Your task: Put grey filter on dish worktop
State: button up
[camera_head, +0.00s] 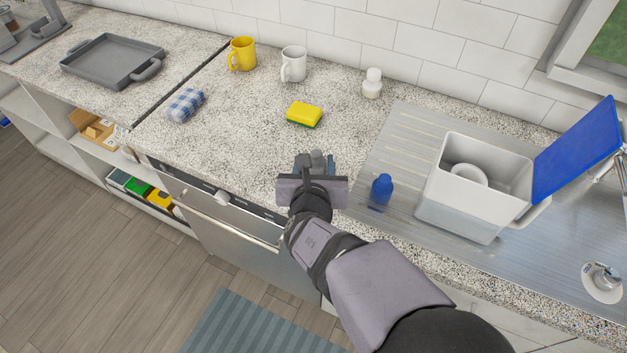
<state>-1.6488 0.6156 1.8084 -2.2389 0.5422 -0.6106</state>
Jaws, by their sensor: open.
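The speckled dish worktop (235,118) lies above the dishwasher front and left of the metal drainboard. My gripper (317,164) is over the worktop's front edge, close to the drainboard, with its jaws open. A small grey rounded shape (317,157) shows between or just beyond the fingers. It may be the grey filter, but my gripper partly hides it, and I cannot tell whether it touches the fingers or the worktop. No other clear grey filter shows.
A yellow sponge (304,114), checked cloth (185,104), yellow mug (242,54), white mug (293,64) and white bottle (372,83) stand on the worktop. A blue bottle (381,189) and blue-lidded box (461,207) are on the drainboard (408,128). The worktop's left middle is clear.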

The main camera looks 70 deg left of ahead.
jog(key=b+v, duration=0.1)
jog(key=v, duration=0.7)
jog(key=shift+b, duration=0.35)
